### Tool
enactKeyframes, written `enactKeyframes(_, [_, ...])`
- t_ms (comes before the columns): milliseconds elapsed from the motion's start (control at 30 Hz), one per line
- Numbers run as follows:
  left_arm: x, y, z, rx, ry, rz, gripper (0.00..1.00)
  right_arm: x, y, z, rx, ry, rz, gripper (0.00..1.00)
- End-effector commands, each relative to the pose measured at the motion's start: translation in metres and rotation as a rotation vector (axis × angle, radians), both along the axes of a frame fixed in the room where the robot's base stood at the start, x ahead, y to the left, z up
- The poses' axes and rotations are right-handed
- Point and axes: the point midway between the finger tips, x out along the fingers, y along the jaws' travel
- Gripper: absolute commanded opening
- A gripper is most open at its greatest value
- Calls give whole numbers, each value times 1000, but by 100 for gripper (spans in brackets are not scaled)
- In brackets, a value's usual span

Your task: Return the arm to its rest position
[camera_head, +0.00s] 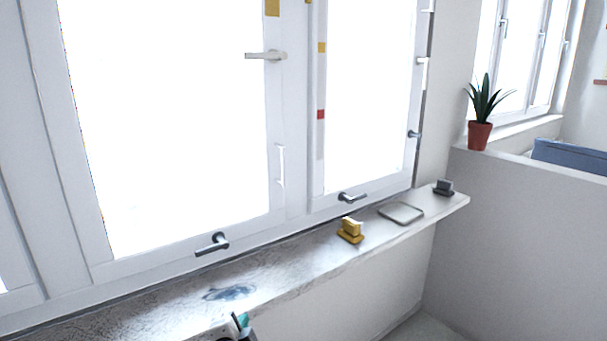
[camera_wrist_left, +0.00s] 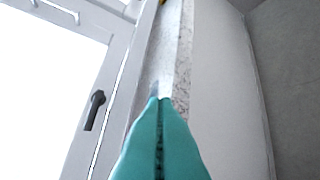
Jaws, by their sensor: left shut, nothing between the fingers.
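My left gripper (camera_head: 241,322) shows at the bottom edge of the head view, with only its teal fingertips and a bit of the wrist in sight. It is in front of the window sill (camera_head: 290,273), near its front edge. In the left wrist view my left gripper (camera_wrist_left: 159,102) has its two teal fingers pressed together, with nothing between them. The fingers point along the sill (camera_wrist_left: 183,75), which runs away from them. The rest of my left arm is mostly out of frame. My right gripper is in neither view.
On the sill are a bluish patch (camera_head: 230,293), a yellow object (camera_head: 350,231), a flat grey tray (camera_head: 401,213) and a dark grey object (camera_head: 443,188). Window handles (camera_head: 213,245) stick out above it. A potted plant (camera_head: 479,134) stands on a low wall (camera_head: 530,220) at right.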

Motion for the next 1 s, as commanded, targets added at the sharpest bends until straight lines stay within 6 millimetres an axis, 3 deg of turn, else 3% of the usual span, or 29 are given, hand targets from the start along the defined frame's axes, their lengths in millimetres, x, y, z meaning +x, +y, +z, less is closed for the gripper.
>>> enactKeyframes(167, [-71, 22, -58, -221, 229, 137, 0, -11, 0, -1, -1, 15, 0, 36])
enactKeyframes(300, [-151, 43, -98, -419, 451, 304, 0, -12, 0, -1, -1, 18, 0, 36])
enactKeyframes(500, [-233, 60, -122, -573, 651, 485, 0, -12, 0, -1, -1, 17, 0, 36])
enactKeyframes(900, [-345, 77, -129, -715, 895, 748, 0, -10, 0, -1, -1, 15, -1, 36])
enactKeyframes(1000, [-337, 76, -150, -711, 903, 751, 0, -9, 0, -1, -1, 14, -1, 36])
